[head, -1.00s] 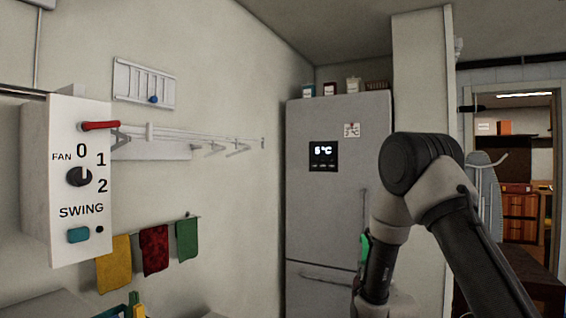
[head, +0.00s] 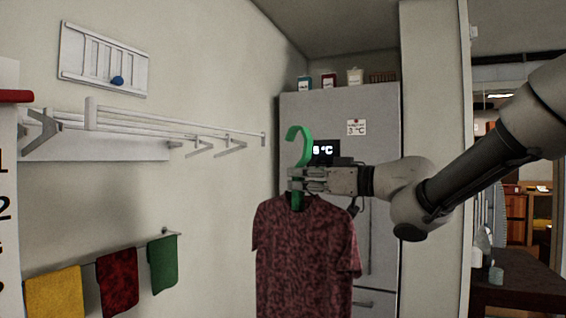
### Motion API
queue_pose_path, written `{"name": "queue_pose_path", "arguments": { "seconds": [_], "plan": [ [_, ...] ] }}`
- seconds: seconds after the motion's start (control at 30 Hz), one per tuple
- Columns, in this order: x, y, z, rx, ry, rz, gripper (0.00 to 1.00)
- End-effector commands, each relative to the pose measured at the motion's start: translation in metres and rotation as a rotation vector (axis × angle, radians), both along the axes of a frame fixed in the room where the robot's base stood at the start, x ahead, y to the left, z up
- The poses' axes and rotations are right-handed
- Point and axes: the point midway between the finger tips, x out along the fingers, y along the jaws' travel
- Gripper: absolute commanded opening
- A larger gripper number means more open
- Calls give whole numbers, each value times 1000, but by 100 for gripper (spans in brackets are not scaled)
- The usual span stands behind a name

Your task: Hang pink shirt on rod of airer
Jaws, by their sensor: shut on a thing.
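A dark pink patterned shirt (head: 305,255) hangs upright on a green hanger (head: 299,140) in front of the fridge. My gripper (head: 296,180) reaches in from the right and is shut on the hanger's neck, just below its hook. The hook stands free above my fingers. The white wall airer (head: 180,120) is to the left, with several thin rods running along the wall and away from me. The hook is at about the height of the rods in the picture, to the right of their far end and apart from them. The shirt's lower hem is out of view.
A grey fridge (head: 380,130) stands behind the shirt. Yellow (head: 54,293), red (head: 118,282) and green (head: 162,263) towels hang on a rail below the airer. Open air lies between shirt and airer.

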Motion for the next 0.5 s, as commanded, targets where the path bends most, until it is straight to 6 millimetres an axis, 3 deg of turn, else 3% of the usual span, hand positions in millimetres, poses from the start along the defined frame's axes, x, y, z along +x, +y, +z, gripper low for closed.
{"name": "queue_pose_path", "arguments": {
  "seconds": [0.03,0.1,0.2,0.33,0.5],
  "plan": [
    [-28,9,14,1,-8,54,0],
    [-61,19,24,1,-6,117,0],
    [-100,28,34,1,-5,180,0],
    [-131,32,39,1,-1,224,0],
    [-141,36,39,0,1,239,0]
  ]
}}
